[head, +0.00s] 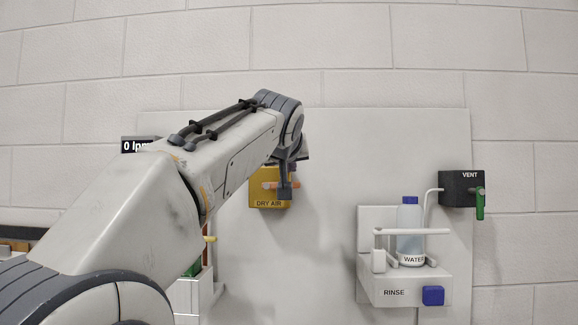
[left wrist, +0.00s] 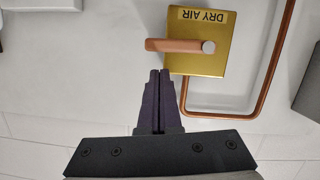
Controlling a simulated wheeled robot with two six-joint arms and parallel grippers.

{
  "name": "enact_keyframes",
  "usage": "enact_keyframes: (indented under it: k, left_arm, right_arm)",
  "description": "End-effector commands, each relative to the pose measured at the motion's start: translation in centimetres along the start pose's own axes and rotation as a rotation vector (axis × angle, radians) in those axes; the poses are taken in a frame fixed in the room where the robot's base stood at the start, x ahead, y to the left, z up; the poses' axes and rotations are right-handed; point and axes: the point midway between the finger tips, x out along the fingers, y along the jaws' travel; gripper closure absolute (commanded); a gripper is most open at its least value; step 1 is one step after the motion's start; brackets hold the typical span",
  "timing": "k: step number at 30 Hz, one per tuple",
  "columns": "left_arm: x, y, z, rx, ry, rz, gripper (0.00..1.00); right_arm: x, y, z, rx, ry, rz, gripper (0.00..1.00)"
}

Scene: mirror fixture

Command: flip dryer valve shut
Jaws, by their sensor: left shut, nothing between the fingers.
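The dryer valve is a yellow box labelled DRY AIR (head: 258,201) on the wall panel, partly hidden by my left arm in the head view. In the left wrist view the box (left wrist: 196,65) appears upside down. Its orange lever (left wrist: 172,46) lies level across the box, with a grey pivot cap at one end and its free end sticking out past the box side. The lever (head: 270,185) also shows level in the head view, behind my fingers. My left gripper (left wrist: 160,72) is shut and empty, its fingertips close to the lever's free part. I cannot tell whether they touch it.
A copper pipe (left wrist: 262,95) loops beside the yellow box. At the right of the panel are a RINSE stand (head: 375,292) with a blue knob, a WATER bottle (head: 410,232) and a VENT valve (head: 457,188) with a green lever. A "0 lpm" display (head: 134,145) is partly behind my arm.

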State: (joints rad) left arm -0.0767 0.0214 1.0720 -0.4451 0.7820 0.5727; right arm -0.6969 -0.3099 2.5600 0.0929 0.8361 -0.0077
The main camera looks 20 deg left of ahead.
Motion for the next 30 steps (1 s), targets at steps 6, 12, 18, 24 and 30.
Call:
enact_keyframes:
  k: [6,12,18,24,30]
  left_arm:
    - [-1.5,0.1,-2.0,0.000,0.003,0.000,1.00]
    - [-5.5,0.3,-1.9,-0.001,0.004,0.001,1.00]
    - [-8.9,0.4,-2.0,0.000,0.003,0.001,1.00]
    - [-10.4,0.4,-2.1,0.000,0.001,-0.002,1.00]
    - [-10.1,0.8,-0.9,0.016,-0.023,0.007,1.00]
  right_arm:
    - [-1.4,-0.1,-0.1,0.002,0.002,0.000,0.50]
    - [0.4,0.0,0.0,0.000,0.000,0.000,0.50]
    - [1.2,0.1,0.1,-0.001,0.000,0.000,0.50]
    - [1.5,0.1,0.1,-0.001,0.000,0.000,0.50]
    - [1.8,0.1,0.1,0.000,0.000,0.000,0.50]
